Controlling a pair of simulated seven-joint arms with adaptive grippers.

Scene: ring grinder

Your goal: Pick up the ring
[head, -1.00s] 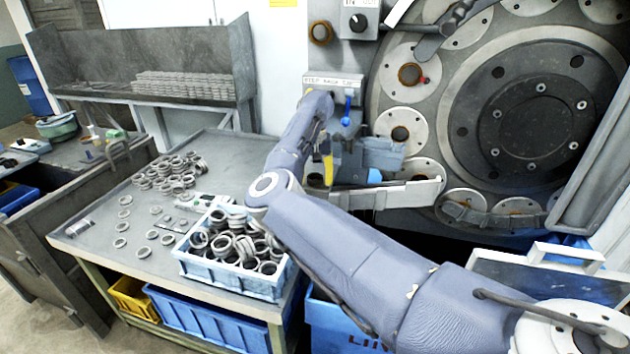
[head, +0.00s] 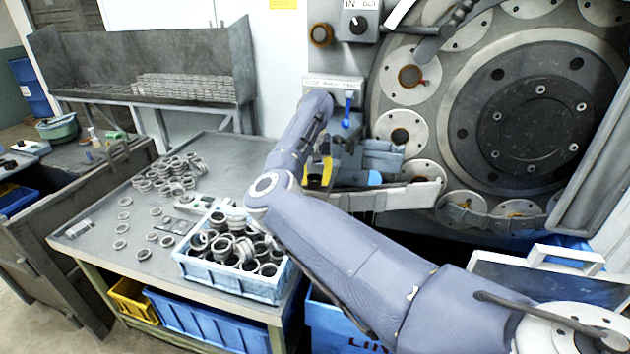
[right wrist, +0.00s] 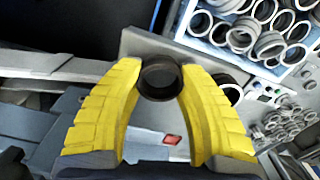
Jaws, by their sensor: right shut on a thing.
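My right gripper (head: 318,172) is beside the grinder's front fixture, its yellow fingers partly hidden by my own arm in the head view. In the right wrist view the two yellow fingers (right wrist: 160,72) are closed on a dark ring (right wrist: 160,79), held between their tips. The ring cannot be made out in the head view. Many more grey rings (head: 237,243) lie in a blue crate (head: 232,283) on the table, and loose rings (head: 165,178) lie in a heap behind it. My left gripper is not in view.
The grinder (head: 530,125) with its large round disc fills the right side. A grey ledge (head: 395,196) juts out near the gripper. Blue bins (head: 210,320) stand below. A back shelf (head: 190,85) holds stacked rings.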

